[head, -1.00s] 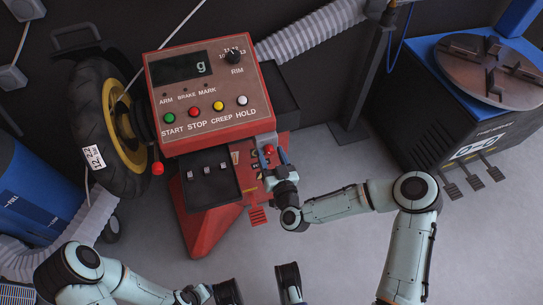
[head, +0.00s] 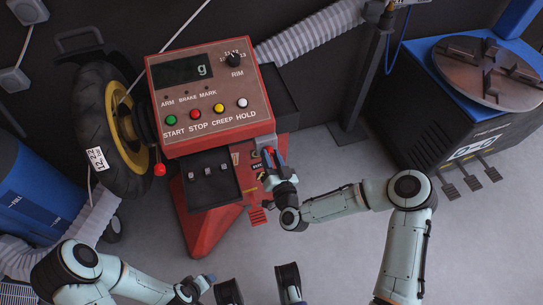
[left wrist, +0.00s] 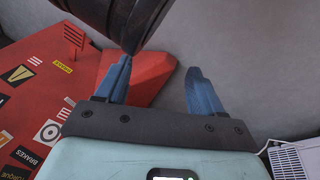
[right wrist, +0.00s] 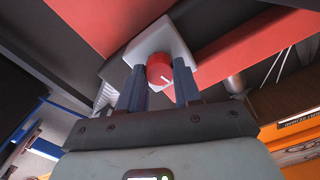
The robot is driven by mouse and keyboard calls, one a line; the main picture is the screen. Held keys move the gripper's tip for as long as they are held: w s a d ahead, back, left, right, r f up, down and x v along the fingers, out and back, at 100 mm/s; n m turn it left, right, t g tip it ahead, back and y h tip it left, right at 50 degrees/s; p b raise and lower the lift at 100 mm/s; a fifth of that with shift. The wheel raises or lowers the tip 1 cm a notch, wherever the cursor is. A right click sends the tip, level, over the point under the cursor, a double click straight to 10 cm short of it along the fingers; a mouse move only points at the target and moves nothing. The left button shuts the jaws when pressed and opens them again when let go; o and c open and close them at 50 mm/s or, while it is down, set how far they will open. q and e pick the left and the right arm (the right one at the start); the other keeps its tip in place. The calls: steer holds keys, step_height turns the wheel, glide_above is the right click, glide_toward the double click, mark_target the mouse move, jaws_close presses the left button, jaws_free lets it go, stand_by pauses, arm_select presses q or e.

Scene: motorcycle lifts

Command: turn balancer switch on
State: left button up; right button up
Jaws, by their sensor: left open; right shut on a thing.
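The wheel balancer (head: 215,100) is a red cabinet with a sloped panel and a dark display showing "g". Its switch is a round red knob (right wrist: 160,70) with a white mark on a pale housing (right wrist: 158,40), below the panel's right side. My right gripper (head: 272,158) is at the switch from below. In the right wrist view its blue fingers (right wrist: 158,82) are on either side of the knob, shut on it. My left gripper (left wrist: 160,75) is open with nothing between its fingers, low before the cabinet's red base (left wrist: 60,80).
A tire on a gold rim (head: 122,125) is mounted at the balancer's left. A black tray (head: 208,180) with small weights sits below the panel. A tire changer (head: 465,115) with pedals stands at the right. The grey floor (head: 350,245) in front is mostly clear.

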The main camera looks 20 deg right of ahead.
steer(key=shift+m+p, duration=0.3)
steer(key=shift+m, duration=1.2)
steer(key=m, duration=0.2)
steer(key=shift+m+p, duration=0.3)
steer(key=shift+p, duration=0.1)
arm_select(q)
steer(key=shift+s+d+r, duration=0.2)
steer(key=shift+d+r, duration=0.15)
steer(key=shift+r, duration=0.35)
steer(key=shift+s+d+r, duration=0.15)
steer(key=shift+d+r, duration=0.2)
steer(key=shift+r, duration=0.35)
arm_select(e)
steer(key=shift+f+m, duration=0.15)
steer(key=shift+m, duration=1.35)
arm_select(q)
steer(key=shift+p, duration=0.3)
arm_select(e)
steer(key=o, duration=1)
steer(key=shift+o, duration=0.2)
arm_select(q)
steer(key=shift+s, duration=0.1)
arm_select(e)
steer(key=shift+s, duration=0.1)
